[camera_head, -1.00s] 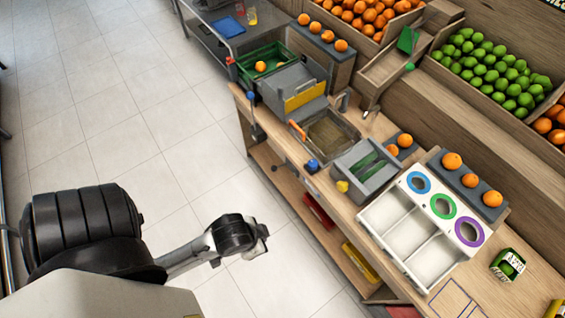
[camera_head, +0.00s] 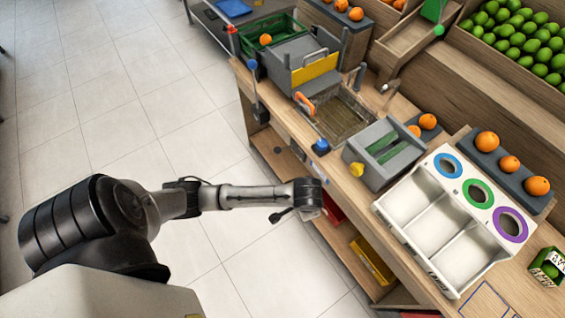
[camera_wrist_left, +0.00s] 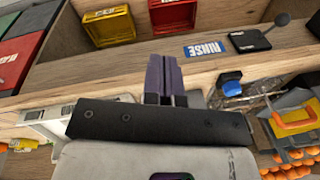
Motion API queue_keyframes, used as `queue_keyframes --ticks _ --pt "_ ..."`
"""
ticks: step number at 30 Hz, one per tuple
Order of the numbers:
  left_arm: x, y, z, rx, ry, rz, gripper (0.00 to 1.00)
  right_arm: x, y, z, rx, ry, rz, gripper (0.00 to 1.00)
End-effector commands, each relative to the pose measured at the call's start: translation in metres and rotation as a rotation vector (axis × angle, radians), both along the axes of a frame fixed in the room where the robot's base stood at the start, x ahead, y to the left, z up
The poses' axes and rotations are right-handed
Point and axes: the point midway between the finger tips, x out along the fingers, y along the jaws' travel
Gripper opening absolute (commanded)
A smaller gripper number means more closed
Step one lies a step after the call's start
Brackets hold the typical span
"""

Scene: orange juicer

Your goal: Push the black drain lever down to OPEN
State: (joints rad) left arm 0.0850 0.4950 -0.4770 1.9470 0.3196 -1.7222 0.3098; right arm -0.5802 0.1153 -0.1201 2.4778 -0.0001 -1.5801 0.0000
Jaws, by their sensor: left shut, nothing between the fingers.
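A black lever (camera_wrist_left: 252,40) with a round dark knob sits on the bench front at the upper right of the left wrist view, with a white-lettered label on its base. A blue RINSE label (camera_wrist_left: 205,49) is beside it. In the head view a small dark knob (camera_head: 277,150) shows at the bench front, and I take it to be this lever's. My left gripper (camera_wrist_left: 168,75) is shut and empty, its fingers pointing at the bench front, left of the lever and apart from it. In the head view its fingers cannot be made out. My right gripper is not in view.
A blue knob (camera_head: 321,147) sits at the bench edge by the metal basin (camera_head: 345,117). A white three-bay bin (camera_head: 440,225) stands to the right. Red and yellow crates (camera_head: 368,260) are on the lower shelf. The tiled floor left of the bench is clear.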

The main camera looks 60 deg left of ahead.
Motion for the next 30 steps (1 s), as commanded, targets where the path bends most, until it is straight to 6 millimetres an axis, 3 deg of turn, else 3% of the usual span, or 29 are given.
queue_keyframes --ticks 1,6,12,15,21,30 --pt "0.022 0.022 -0.034 0.053 0.010 0.029 0.00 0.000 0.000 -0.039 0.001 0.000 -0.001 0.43" --pt "0.073 0.090 -0.066 0.192 0.053 0.167 0.00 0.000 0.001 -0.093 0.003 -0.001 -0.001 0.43" --pt "0.109 0.165 -0.072 0.307 0.076 0.353 0.00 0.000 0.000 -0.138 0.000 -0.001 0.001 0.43" --pt "0.117 0.192 -0.069 0.341 0.080 0.425 0.00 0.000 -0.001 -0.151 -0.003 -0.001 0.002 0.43" --pt "0.124 0.220 -0.063 0.372 0.087 0.507 0.00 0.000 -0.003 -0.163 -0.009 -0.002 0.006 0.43" --pt "0.125 0.225 -0.060 0.376 0.088 0.522 0.00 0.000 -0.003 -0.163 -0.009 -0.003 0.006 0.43"
